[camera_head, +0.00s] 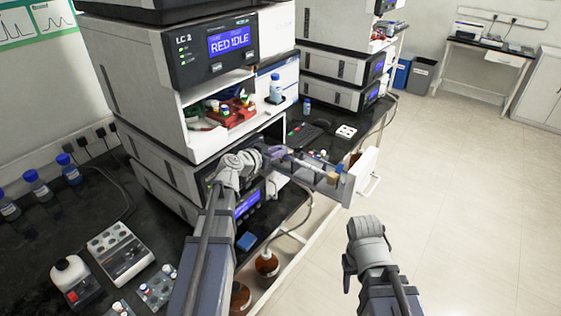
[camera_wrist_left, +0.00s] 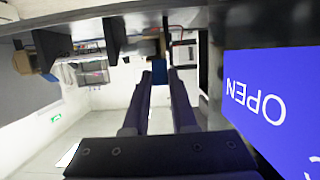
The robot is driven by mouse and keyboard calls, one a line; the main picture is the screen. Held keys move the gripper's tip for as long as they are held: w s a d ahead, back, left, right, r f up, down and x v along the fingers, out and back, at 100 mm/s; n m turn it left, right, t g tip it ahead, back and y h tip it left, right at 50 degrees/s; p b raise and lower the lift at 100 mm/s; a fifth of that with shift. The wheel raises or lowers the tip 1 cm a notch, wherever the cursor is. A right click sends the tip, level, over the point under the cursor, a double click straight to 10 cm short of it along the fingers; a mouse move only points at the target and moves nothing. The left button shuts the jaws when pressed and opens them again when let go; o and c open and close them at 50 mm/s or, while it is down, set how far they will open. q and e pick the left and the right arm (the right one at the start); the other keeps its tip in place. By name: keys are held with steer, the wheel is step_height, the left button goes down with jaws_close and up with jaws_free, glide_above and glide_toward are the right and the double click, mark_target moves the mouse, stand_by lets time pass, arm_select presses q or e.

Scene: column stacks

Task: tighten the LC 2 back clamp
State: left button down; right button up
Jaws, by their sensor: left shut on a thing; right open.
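My left gripper (camera_head: 286,156) reaches in from the left over a pulled-out drawer (camera_head: 327,190) of the near LC stack. A blue screen reading OPEN (camera_wrist_left: 258,100) is close on the right of the wrist view. My right gripper (camera_head: 352,262) is empty, over open floor.
Brown bottles (camera_head: 267,262) stand below the bench. The floor on the right is clear.

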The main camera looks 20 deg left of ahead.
arm_select(q)
steer(key=shift+s+a+f+t+h+b, duration=0.1)
steer(key=shift+s+f+t+h+b, duration=0.25)
steer(key=shift+t+b, duration=0.95)
steer(key=shift+s+a+f+t+h+b, duration=0.1)
steer(key=shift+s+f+t+h+b, duration=0.25)
steer(key=shift+b, duration=1.75)
arm_select(e)
step_height(320, 180, down, 8)
steer(key=shift+f, duration=0.15)
arm_select(q)
steer(key=shift+w, duration=0.1)
steer(key=c, duration=0.7)
jaws_free()
steer(key=v, duration=0.7)
steer(key=shift+s+f, duration=0.1)
steer(key=shift+s, duration=0.3)
arm_select(e)
steer(key=shift+f, duration=0.1)
